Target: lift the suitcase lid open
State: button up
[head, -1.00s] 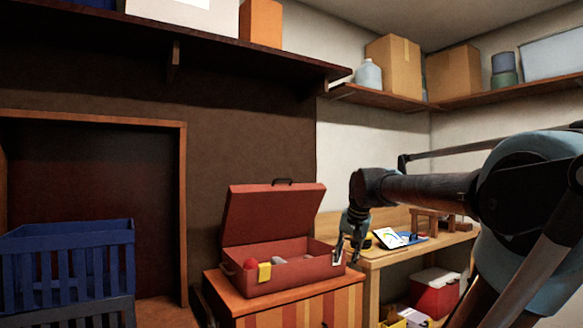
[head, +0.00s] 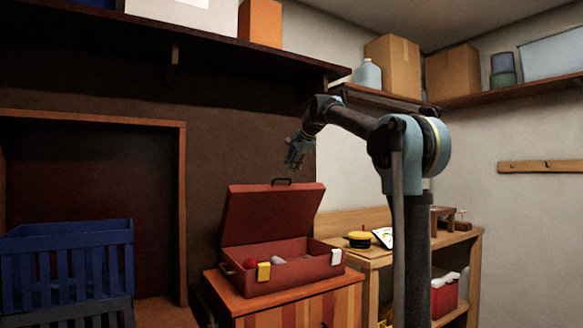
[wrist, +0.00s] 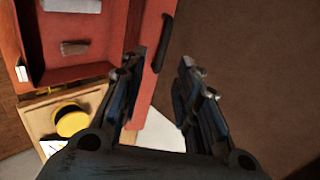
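A red suitcase (head: 312,268) stands on a striped wooden cabinet in the head view. Its lid (head: 270,216) is raised, leaning back slightly past upright, with a dark handle (head: 281,181) on its top edge. The lid's edge and handle (wrist: 162,42) are beyond the left finger.
A wooden workbench (head: 370,258) with a yellow round item (head: 359,239) stands right of the cabinet. A dark shelf (head: 200,55) runs overhead, and a corner shelf (head: 385,97) holds boxes. A blue slatted crate (head: 70,262) stands at left.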

aim_at(283, 179)
jog(key=shift+x, duration=5.6)
jog(key=shift+w+a+r, duration=0.1)
jog(key=shift+w, duration=0.05)
grip_shut()
